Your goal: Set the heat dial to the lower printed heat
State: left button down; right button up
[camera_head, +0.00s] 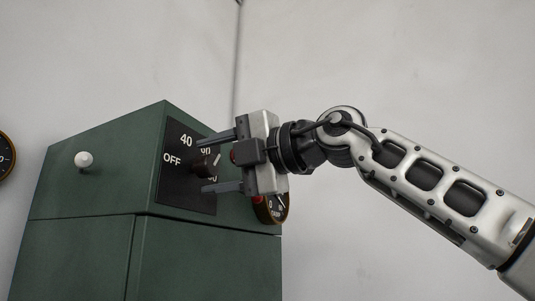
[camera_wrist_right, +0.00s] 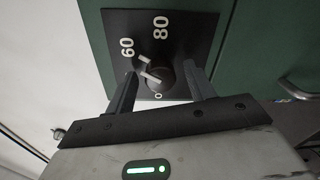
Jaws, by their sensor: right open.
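The heat dial (camera_head: 207,164) is a dark round knob with a white mark, on a black plate (camera_head: 186,196) on the green cabinet's side. The plate has OFF at left, 40 above it, and more numbers partly hidden by my gripper. In the right wrist view the dial (camera_wrist_right: 160,76) shows below printed 60 and 80; its white mark leans up-left, roughly toward 60. My right gripper (camera_head: 200,167) is open, one finger above and one below the dial. In the wrist view my right gripper (camera_wrist_right: 159,70) has fingers either side of it; contact cannot be told. My left gripper is not in view.
The green cabinet (camera_head: 80,250) has a white round knob (camera_head: 83,159) on its other face. A round gauge (camera_head: 272,208) sits behind my right gripper. Another gauge (camera_head: 5,158) is at the far left. The wall behind is plain.

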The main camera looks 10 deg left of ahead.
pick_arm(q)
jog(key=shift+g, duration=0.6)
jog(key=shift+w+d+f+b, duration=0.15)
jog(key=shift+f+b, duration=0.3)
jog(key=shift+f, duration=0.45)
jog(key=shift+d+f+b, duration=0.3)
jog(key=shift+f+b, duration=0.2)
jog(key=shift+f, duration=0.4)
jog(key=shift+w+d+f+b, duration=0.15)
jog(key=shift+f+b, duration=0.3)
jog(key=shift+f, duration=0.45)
pick_arm(e)
jog(key=v, duration=1.6)
jog(key=shift+w, duration=0.1)
